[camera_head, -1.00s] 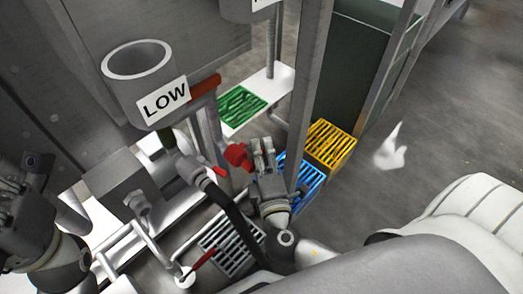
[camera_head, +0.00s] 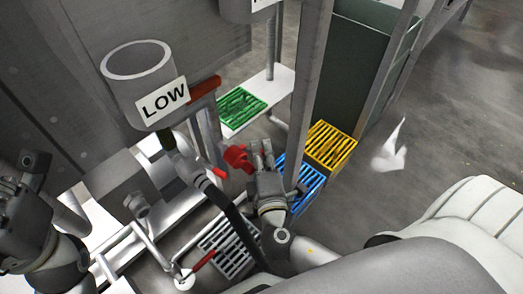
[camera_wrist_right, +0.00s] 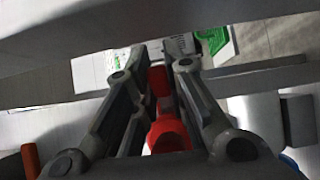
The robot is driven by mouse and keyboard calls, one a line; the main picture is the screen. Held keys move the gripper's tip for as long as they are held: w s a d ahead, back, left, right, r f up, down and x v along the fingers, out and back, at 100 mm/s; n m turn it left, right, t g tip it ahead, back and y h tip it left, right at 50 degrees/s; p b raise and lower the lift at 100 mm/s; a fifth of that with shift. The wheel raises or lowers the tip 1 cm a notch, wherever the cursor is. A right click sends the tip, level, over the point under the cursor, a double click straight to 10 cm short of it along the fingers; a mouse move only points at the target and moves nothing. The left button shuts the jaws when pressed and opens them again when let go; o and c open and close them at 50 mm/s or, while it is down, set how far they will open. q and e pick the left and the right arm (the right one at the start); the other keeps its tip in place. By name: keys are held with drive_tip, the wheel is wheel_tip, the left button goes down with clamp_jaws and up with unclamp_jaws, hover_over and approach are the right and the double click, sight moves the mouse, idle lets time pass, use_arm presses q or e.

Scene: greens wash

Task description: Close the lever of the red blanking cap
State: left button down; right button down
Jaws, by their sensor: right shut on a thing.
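The red blanking cap (camera_head: 238,157) is near the middle of the head view, at the end of the dark pipework. My right gripper (camera_head: 261,152) is right beside it. In the right wrist view the red cap (camera_wrist_right: 168,132) shows between the two grey fingers (camera_wrist_right: 158,85), which are shut on a red part of it. I cannot tell how far its lever is turned, as the fingers hide part of it. My left gripper (camera_head: 22,180) is at the left edge of the head view, away from the cap; its fingers are not clear enough to read.
A grey vessel marked LOW (camera_head: 138,85) stands at upper left. Green (camera_head: 241,106), yellow (camera_head: 331,146) and blue (camera_head: 303,182) grates lie around a grey upright post (camera_head: 305,90). A red-handled valve (camera_head: 203,261) is at lower left. Open floor lies to the right.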

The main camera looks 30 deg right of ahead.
drive_tip(key=shift+s+a+m+g+h, duration=0.15)
drive_tip(key=shift+m+g+h, duration=0.15)
drive_tip(key=shift+m+h, duration=0.35)
drive_tip(key=c, duration=1.4)
unclamp_jaws()
drive_tip(key=shift+c, duration=0.2)
drive_tip(key=v, duration=1.2)
drive_tip(key=shift+a, duration=0.1)
